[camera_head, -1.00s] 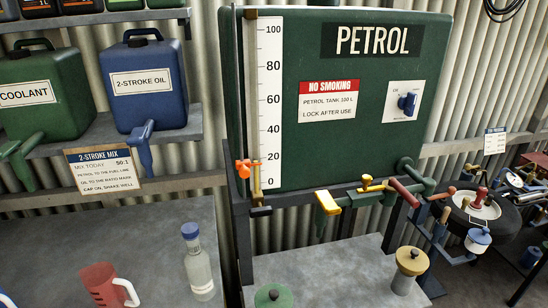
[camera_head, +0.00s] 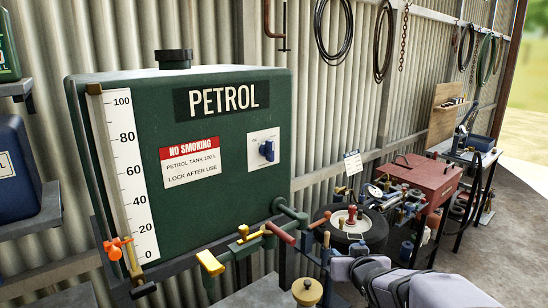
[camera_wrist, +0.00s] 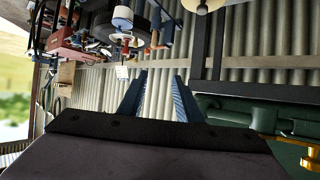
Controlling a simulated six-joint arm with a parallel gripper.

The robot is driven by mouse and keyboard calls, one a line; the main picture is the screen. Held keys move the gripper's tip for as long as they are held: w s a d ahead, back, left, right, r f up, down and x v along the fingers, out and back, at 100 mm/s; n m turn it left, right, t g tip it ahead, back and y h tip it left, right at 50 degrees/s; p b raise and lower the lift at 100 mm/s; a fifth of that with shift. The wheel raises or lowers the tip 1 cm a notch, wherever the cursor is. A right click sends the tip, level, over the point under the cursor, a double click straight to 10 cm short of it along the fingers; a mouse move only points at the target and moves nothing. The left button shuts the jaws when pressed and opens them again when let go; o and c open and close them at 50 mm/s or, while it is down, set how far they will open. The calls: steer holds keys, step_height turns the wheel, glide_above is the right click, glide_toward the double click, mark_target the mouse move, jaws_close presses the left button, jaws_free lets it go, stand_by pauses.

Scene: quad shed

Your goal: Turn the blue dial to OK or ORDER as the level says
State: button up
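The blue dial (camera_head: 267,150) sits on a white plate (camera_head: 253,157) on the front of the green petrol tank (camera_head: 220,210). The plate's small words are too small to read, so I cannot tell the dial's setting. The white level scale (camera_head: 131,175), marked 0 to 100, stands at the tank's left edge; I cannot make out the liquid level. My gripper (camera_wrist: 158,76) shows two blue fingers apart with nothing between them in the wrist view. My grey arm shows at the lower right of the head view, well below and right of the dial.
Yellow (camera_head: 210,263) and red (camera_head: 280,233) valve handles and green pipework stick out below the tank. An orange tap (camera_head: 116,248) sits at the scale's foot. The space before the dial looks clear.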

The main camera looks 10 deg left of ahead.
steer(key=w+a+r+n+t+y, duration=0.1)
steer(key=w+a+r+t+y, duration=0.15)
steer(key=w+r, duration=0.2)
steer(key=n+y+p, duration=0.2)
steer(key=n+y, duration=0.5)
steer(key=y, duration=0.5)
glide_toward(273, 152)
steer(key=x, duration=0.3)
steer(key=shift+t, duration=0.35)
steer(key=p+x, duration=0.3)
steer(key=x, duration=0.1)
steer(key=shift+s+a, duration=0.1)
steer(key=shift+a, duration=0.05)
steer(key=shift+p+x, duration=0.6)
steer(key=shift+x, duration=0.45)
steer(key=shift+f, duration=0.1)
steer(key=c, duration=0.7)
